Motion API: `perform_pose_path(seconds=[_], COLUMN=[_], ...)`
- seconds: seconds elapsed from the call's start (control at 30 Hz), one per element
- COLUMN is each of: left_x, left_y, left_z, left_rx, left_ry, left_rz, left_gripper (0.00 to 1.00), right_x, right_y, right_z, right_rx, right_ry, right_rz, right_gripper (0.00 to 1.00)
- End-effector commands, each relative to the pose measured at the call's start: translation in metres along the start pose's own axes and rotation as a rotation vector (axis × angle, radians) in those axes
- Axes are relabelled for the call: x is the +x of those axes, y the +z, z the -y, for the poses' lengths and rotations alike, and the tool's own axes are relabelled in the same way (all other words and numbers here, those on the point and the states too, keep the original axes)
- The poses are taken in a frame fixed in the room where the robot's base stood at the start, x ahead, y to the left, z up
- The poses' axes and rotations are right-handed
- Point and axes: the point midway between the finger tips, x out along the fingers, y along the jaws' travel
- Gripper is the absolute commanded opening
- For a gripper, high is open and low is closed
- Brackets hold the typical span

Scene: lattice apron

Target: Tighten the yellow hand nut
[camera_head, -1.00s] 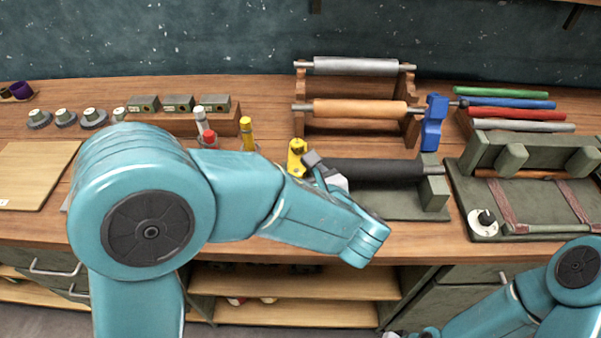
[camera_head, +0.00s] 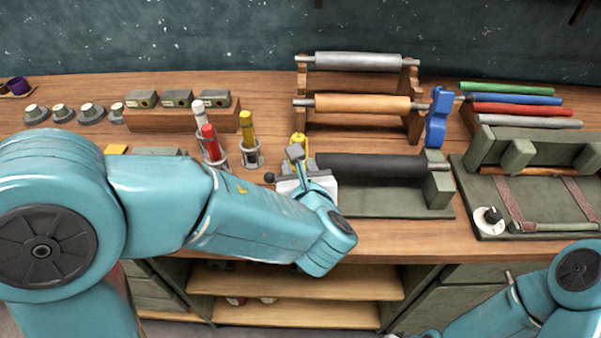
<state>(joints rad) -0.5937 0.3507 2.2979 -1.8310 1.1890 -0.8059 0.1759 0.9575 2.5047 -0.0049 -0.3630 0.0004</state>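The yellow hand nut (camera_head: 299,140) shows at the left end of the black roller (camera_head: 370,166), which lies in a grey-green cradle (camera_head: 385,203). Its lower part is hidden behind my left gripper. My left gripper (camera_head: 296,158) is at the nut, just in front of it in the picture. I cannot tell whether its fingers touch the nut or how wide they stand. Only a small part of what seems to be my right gripper (camera_head: 394,335) shows at the bottom edge, away from the nut.
A rack (camera_head: 414,85) with silver and orange rollers stands behind. A blue clamp-like part (camera_head: 437,118) is to its right. Red and yellow tubes (camera_head: 247,128) stand left of the nut. A green fixture with straps (camera_head: 535,200) is at right. The bench front (camera_head: 400,238) is clear.

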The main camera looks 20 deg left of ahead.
Motion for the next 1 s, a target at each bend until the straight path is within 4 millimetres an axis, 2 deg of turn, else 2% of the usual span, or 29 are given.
perform_pose_path(seconds=[0.1, 0.5, 1.0], left_x=[0.002, 0.002, 0.001], left_y=[-0.002, 0.000, 0.002], left_z=[-0.004, -0.008, -0.008], left_rx=[0.030, 0.127, 0.160], left_ry=[-0.084, -0.313, -0.387], left_rz=[0.004, 0.005, 0.003], left_gripper=[0.06, 0.06, 0.06], right_x=[0.013, 0.037, 0.043], right_y=[0.000, -0.001, -0.001], right_z=[-0.005, -0.013, -0.016], right_rx=[0.000, 0.000, 0.000], right_ry=[0.000, 0.000, 0.000], right_rz=[0.000, 0.000, 0.000], right_gripper=[0.00, 0.00, 0.00])
